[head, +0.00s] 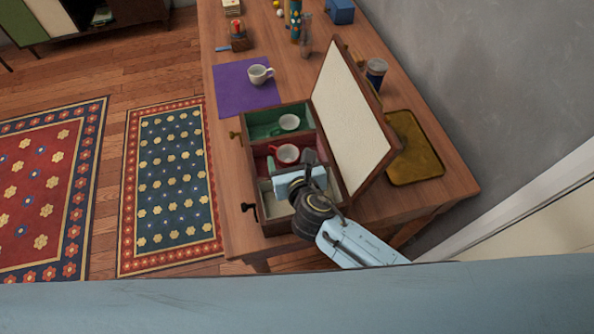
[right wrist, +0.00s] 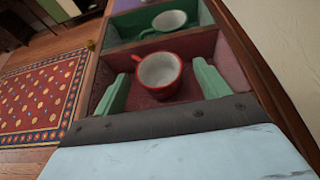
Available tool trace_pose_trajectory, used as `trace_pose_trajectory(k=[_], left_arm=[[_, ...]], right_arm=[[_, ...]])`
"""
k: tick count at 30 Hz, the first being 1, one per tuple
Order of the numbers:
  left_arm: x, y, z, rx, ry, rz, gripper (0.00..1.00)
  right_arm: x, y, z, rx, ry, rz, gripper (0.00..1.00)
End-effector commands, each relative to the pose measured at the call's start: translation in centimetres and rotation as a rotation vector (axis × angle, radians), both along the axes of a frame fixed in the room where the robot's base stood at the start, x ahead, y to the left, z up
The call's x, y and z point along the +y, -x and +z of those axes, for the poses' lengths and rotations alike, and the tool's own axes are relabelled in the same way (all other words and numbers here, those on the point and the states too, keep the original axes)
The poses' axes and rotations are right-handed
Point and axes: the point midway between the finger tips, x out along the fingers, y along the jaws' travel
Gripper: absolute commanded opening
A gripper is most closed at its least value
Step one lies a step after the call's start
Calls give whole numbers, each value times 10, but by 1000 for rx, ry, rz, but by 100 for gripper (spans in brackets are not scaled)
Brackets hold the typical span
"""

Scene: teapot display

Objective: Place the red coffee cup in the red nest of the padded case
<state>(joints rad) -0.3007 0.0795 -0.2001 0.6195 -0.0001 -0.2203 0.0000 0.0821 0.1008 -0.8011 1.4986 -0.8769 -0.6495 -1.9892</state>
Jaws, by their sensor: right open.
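The red coffee cup (head: 286,154) sits in the red nest (head: 263,165), the middle compartment of the padded case (head: 273,226). I see a gap between the cup and each finger. A green cup (head: 289,121) sits in the green nest (head: 262,131). My left gripper is not in view.
The case's open lid (head: 350,115) leans up to the right. A white cup (head: 260,74) stands on a purple cloth (head: 232,92) behind the case. A yellow tray (head: 414,148) and a dark jar (head: 376,72) are beyond the lid.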

Motion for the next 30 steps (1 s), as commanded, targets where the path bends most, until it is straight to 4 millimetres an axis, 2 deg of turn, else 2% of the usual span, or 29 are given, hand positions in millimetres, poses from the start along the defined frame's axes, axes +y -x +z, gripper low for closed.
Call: trace_pose_trajectory(k=[9,15,21,30], left_arm=[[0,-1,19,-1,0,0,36],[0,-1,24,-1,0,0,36],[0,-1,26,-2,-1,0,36],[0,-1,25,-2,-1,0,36]], right_arm=[[-12,63,28,2,0,3,75],[-18,94,42,-3,-2,1,75],[-21,107,49,-6,-2,1,75],[-21,107,49,-8,-2,0,75]])
